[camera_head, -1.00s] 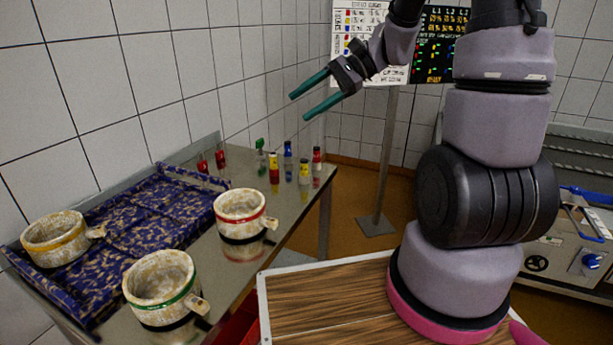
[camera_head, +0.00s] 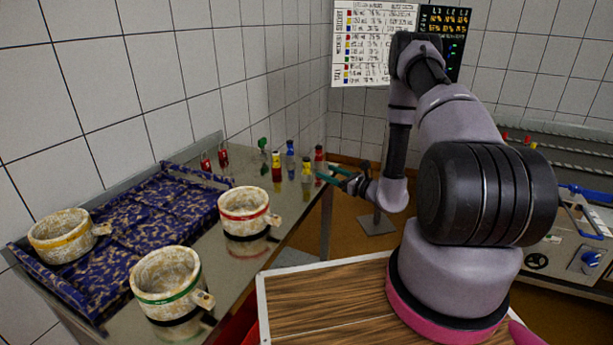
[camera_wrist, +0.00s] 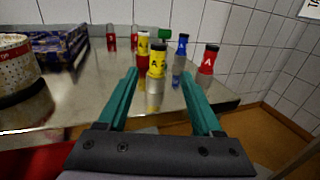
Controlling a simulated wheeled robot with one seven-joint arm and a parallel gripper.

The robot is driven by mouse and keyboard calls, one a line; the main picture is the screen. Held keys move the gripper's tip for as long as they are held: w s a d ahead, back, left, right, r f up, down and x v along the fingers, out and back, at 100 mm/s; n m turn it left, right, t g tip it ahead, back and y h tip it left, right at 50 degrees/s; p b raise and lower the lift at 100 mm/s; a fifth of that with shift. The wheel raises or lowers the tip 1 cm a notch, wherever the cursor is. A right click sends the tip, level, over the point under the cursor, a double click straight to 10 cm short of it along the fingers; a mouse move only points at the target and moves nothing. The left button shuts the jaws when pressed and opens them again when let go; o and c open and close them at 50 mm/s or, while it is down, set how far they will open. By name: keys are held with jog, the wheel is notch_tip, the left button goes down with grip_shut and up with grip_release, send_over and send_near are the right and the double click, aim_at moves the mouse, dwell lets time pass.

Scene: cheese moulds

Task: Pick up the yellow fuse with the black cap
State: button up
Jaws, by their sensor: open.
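The yellow fuse with the black cap (camera_head: 307,166) stands upright near the right end of the metal table. In the wrist view the fuse (camera_wrist: 157,62) stands ahead, between the lines of my two fingers, with its black cap on top and a dark letter on its yellow side. My gripper (camera_head: 326,173) is open and empty, just right of the fuse in the head view. In the wrist view its green fingers (camera_wrist: 160,76) point towards the fuse, one on each side. I cannot tell whether the tips have reached it.
A red fuse (camera_wrist: 208,60) and a blue fuse (camera_wrist: 181,48) stand close to its right; another yellow-topped one (camera_wrist: 143,43) is behind left. A green item (camera_head: 263,143) and small red ones (camera_head: 222,156) are farther back. Cheese moulds (camera_head: 246,224) and a blue patterned tray (camera_head: 150,185) fill the left.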

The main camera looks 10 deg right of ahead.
aim_at(309, 163)
jog(key=x, duration=0.4)
jog(key=shift+w+a, duration=0.15)
jog(key=shift+w, duration=0.1)
jog(key=shift+r+x, duration=0.15)
jog(key=shift+x, duration=1.2)
jog(key=shift+r+x, duration=0.15)
jog(key=shift+x, duration=1.2)
jog(key=shift+s+a, duration=0.1)
jog(key=shift+a, duration=0.1)
grip_shut()
